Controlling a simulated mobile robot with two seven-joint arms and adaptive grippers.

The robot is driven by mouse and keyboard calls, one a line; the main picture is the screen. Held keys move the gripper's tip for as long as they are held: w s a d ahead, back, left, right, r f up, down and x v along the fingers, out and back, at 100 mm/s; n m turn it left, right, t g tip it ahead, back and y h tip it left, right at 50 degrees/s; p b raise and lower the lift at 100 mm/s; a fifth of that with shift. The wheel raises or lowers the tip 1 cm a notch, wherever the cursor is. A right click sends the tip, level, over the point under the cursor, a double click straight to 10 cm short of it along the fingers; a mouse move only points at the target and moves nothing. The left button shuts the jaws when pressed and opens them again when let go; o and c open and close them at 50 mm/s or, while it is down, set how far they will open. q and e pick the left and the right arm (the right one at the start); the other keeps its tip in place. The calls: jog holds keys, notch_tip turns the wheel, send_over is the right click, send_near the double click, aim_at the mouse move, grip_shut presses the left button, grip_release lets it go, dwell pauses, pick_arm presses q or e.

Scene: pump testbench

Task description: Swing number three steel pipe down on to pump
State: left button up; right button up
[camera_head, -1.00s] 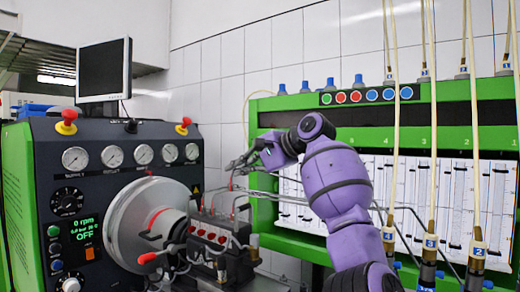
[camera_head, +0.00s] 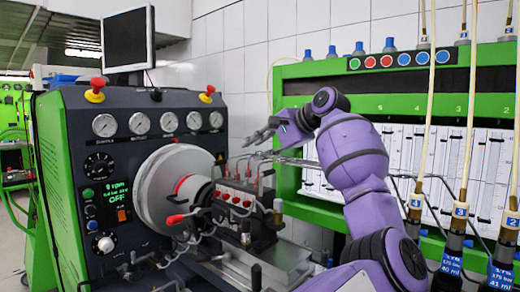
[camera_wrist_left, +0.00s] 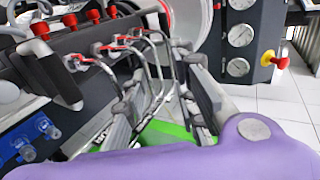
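The pump (camera_head: 237,198) is a dark block with red caps, mounted beside the large grey disc of the test bench. Several thin bent steel pipes (camera_head: 262,174) stand at its top; others run right behind my arm. I cannot tell which is number three. My left gripper (camera_head: 262,134) is above the pump and the pipe tops. In the left wrist view, the spread grey fingers of my left gripper (camera_wrist_left: 163,108) have bent pipes (camera_wrist_left: 152,70) between or just beyond them. Contact is unclear. The red-capped pump (camera_wrist_left: 92,22) is at upper left there. My right gripper is not in view.
The green bench cabinet (camera_head: 50,150) with gauges and a monitor (camera_head: 128,40) stands at left. A green rack (camera_head: 385,97) with hanging hoses and measuring tubes stands behind and right. A tray surface (camera_head: 270,262) lies below the pump.

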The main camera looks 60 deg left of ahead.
pick_arm(q)
jog(key=shift+d+r, duration=0.1)
jog(key=shift+r, duration=0.05)
jog(key=v, duration=1.2)
dwell(0.4)
